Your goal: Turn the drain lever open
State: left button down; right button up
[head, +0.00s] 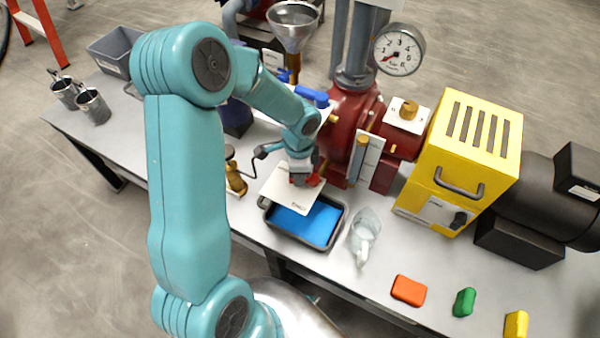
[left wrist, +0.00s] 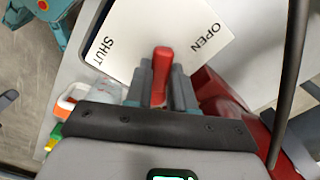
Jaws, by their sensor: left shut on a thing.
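The red drain lever (left wrist: 161,68) shows in the left wrist view between my left gripper's fingers (left wrist: 160,85). In the head view a bit of red lever (head: 315,180) shows at the jaws of my left gripper (head: 303,177), above the white plate. My left gripper is shut on the lever. The white plate (head: 283,197) shows the word SHUT on its left side and OPEN on its right side in the left wrist view (left wrist: 150,30). In that view the lever lies between the two words. The lever's pivot is hidden.
Below the plate is a dark tray with blue inside (head: 336,228). Orange (head: 408,290), green (head: 464,302) and yellow (head: 516,324) blocks lie at the front right.

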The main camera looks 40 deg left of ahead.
pick_arm(q)
jog(key=shift+w+a+m+p, duration=0.2)
jog(key=shift+m+p, duration=0.25)
jog(key=shift+m, duration=0.5)
jog(key=shift+w+a+m+p, duration=0.1)
jog(key=shift+w+m+p, duration=0.3)
jog(key=shift+m, duration=0.6)
jog(key=shift+w+a+m+p, duration=0.2)
jog(key=shift+m+p, duration=0.3)
jog(key=shift+m, duration=0.45)
jog(key=c, duration=1)
grip_release()
jog(key=shift+w+d, duration=0.1)
jog(key=shift+o, duration=0.2)
